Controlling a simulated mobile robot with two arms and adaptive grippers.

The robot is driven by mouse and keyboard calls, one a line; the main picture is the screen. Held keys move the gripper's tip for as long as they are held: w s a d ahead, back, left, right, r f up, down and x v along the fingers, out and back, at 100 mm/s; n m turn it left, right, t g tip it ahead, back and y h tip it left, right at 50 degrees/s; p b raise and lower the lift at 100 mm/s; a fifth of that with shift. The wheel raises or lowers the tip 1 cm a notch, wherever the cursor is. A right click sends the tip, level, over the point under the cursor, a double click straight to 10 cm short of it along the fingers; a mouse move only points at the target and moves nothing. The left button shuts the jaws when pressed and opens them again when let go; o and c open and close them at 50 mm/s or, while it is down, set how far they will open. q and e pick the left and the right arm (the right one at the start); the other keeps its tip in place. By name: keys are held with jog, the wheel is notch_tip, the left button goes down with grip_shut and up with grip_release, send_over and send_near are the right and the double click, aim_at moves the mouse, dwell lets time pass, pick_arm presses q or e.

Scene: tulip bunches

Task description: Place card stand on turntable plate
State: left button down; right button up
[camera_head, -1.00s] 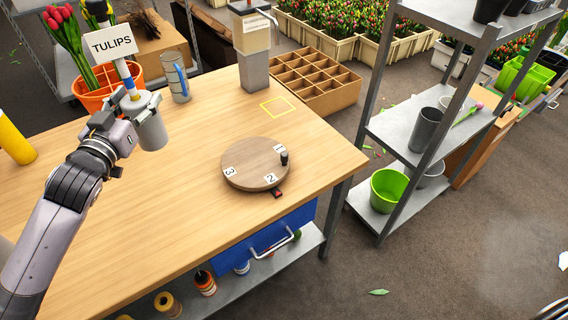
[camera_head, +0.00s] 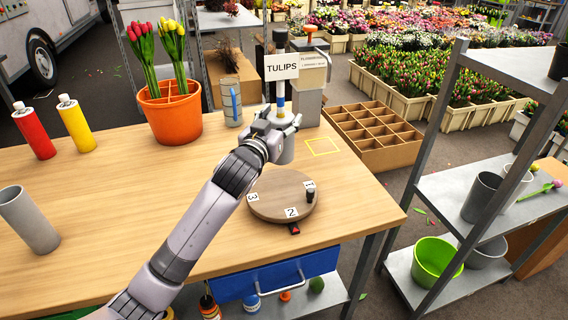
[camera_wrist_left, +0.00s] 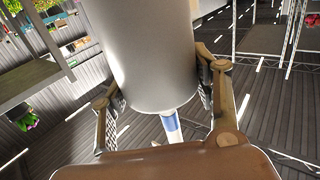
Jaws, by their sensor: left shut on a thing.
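The card stand has a white card reading TULIPS (camera_head: 282,66) on a post above a grey cylindrical base (camera_head: 286,152). My left gripper (camera_head: 279,124) is shut on the card stand and holds it upright. In the left wrist view the stand's grey base (camera_wrist_left: 150,55) fills the space between the two fingers (camera_wrist_left: 160,110). The round wooden turntable plate (camera_head: 272,208) lies on the table, with number labels 1, 2 and 3 and a small black knob near label 1. In the head view the stand's base shows just beyond the plate's far edge; its height above the table is hard to tell. My right gripper is not in view.
An orange pot (camera_head: 171,119) with tulips, a glass with a blue stripe (camera_head: 231,104) and a grey dispenser (camera_head: 308,98) stand along the table's back. Red (camera_head: 34,134) and yellow (camera_head: 76,126) bottles and a grey cup (camera_head: 29,221) are at left. A yellow square outline (camera_head: 323,146) is bare.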

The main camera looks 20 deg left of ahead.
aim_at(281, 158)
pick_arm(q)
notch_tip(281, 158, down, 6)
jog(key=shift+d, duration=0.15)
jog(key=shift+f, duration=0.65)
jog(key=shift+f+b, duration=0.45)
jog(key=shift+f, duration=1.6)
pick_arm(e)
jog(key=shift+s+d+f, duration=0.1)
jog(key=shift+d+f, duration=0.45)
pick_arm(q)
jog(key=shift+f, duration=0.1)
jog(key=c, duration=1)
grip_release()
jog(key=shift+f, duration=0.15)
jog(key=shift+c, duration=0.2)
jog(key=o, duration=0.4)
jog(key=shift+o, duration=0.3)
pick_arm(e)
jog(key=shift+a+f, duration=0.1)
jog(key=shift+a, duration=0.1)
